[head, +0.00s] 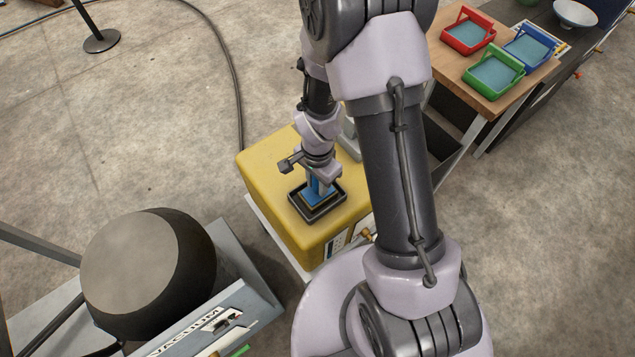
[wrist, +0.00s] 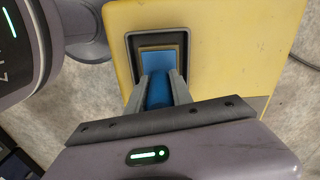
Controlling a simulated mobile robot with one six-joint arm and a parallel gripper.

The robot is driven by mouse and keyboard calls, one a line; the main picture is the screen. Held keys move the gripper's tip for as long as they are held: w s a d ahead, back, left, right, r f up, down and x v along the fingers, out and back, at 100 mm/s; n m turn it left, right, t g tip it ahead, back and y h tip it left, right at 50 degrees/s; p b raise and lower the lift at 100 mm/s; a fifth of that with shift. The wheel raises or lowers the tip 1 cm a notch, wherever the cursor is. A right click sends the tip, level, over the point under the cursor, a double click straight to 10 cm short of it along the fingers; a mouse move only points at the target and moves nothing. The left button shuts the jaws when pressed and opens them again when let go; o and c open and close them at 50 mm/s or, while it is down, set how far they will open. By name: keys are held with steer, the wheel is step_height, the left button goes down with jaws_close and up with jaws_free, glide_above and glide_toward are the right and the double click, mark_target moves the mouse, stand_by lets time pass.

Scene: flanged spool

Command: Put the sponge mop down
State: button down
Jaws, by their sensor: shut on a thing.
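The sponge mop (wrist: 164,56) has a blue handle and a blue block with a tan edge. In the wrist view my gripper (wrist: 160,88) is shut on its blue handle. In the head view the mop (head: 317,190) is upright in or just above a small black tray (head: 333,205) on a yellow cabinet (head: 270,165). My gripper (head: 318,178) is right over the tray. I cannot tell whether the mop's underside touches the tray floor. The tray's dark rim also shows around the mop head in the wrist view (wrist: 131,48).
A dark drum with a grey top (head: 130,262) stands on a grey unit at the lower left. A wooden table (head: 490,95) at the upper right holds red, blue and green trays. A cable (head: 238,90) runs over the floor. The yellow top left of the tray is clear.

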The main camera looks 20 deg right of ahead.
steer(key=c, duration=1.1)
jaws_free()
step_height(320, 180, up, 14)
steer(key=p, duration=0.6)
steer(key=shift+w+f, duration=0.1)
steer(key=shift+f, duration=0.1)
steer(key=s+a+r+n+t, duration=0.1)
steer(key=s+r, duration=0.3)
steer(key=r, duration=0.4)
steer(key=s+a+r+n+t+y, duration=0.1)
steer(key=s+r+n+t, duration=0.2)
steer(key=r, duration=0.5)
steer(key=s+a+r+n+t+y, duration=0.1)
steer(key=s+a+r+n, duration=0.1)
steer(key=s+r+n, duration=0.2)
steer(key=shift+s+r+t, duration=0.15)
steer(key=shift+s+r, duration=0.2)
steer(key=shift+r, duration=0.4)
steer(key=shift+s+r+t, duration=0.1)
steer(key=shift+s+r, duration=0.25)
steer(key=shift+r, duration=0.35)
steer(key=shift+s+r+t, duration=0.15)
steer(key=shift+s+r, duration=0.2)
steer(key=shift+r, duration=0.4)
